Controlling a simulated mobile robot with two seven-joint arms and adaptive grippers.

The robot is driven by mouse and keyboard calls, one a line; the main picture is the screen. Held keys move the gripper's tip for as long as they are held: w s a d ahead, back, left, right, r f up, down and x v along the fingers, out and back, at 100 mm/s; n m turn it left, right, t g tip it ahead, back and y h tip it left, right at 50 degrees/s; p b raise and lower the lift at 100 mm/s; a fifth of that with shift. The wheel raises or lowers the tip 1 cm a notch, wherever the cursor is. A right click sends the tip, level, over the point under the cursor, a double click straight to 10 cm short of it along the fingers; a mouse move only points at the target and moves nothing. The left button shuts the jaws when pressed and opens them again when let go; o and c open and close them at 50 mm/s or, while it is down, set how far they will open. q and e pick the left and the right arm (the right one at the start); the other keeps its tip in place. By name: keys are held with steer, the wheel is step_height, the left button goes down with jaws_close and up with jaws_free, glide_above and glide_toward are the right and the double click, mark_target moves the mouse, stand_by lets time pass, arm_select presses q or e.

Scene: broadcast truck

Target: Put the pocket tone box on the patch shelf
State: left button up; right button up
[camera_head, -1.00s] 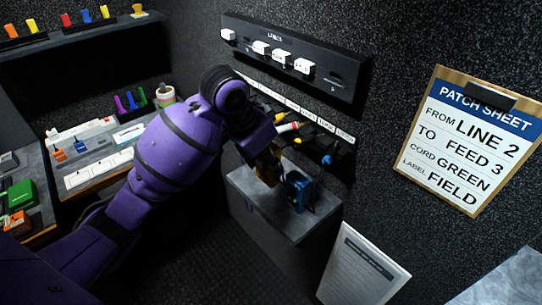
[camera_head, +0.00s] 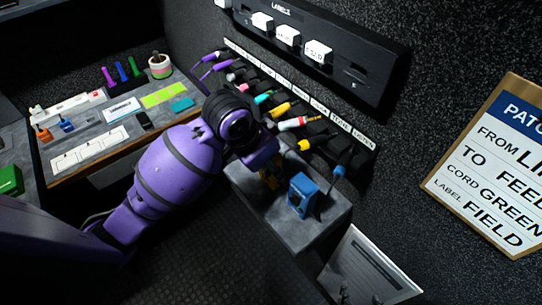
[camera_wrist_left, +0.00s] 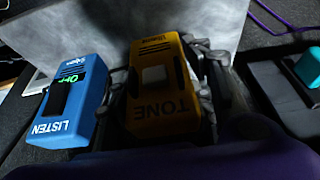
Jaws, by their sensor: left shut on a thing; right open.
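The pocket tone box (camera_wrist_left: 160,104) is yellow and marked TONE. In the left wrist view it sits between the fingers of my left gripper (camera_wrist_left: 168,70), which is shut on it. In the head view my left gripper (camera_head: 267,176) is over the near-left part of the grey patch shelf (camera_head: 309,227), mostly hidden by my purple wrist; only a bit of yellow shows. I cannot tell whether the box touches the shelf. A blue LISTEN box (camera_head: 302,196) stands on the shelf just right of it; it also shows in the left wrist view (camera_wrist_left: 72,102). My right gripper is not seen.
A row of coloured cord plugs (camera_head: 283,109) hangs on the wall above the shelf. A patch sheet clipboard (camera_head: 492,170) hangs at right. A bench with labels and strips (camera_head: 90,152) stands at left.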

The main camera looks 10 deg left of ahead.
arm_select(q)
steer(key=shift+s+d+r, duration=0.1)
steer(key=shift+s+r, duration=0.1)
steer(key=shift+s, duration=0.15)
steer(key=shift+s+f, duration=0.1)
steer(key=shift+s, duration=0.2)
steer(key=o, duration=0.9)
steer(key=shift+w+f, duration=0.15)
steer(key=o, duration=0.4)
steer(key=shift+w, duration=0.1)
arm_select(e)
steer(key=shift+s+r, duration=0.15)
steer(key=shift+s, duration=0.1)
steer(key=shift+w, duration=0.1)
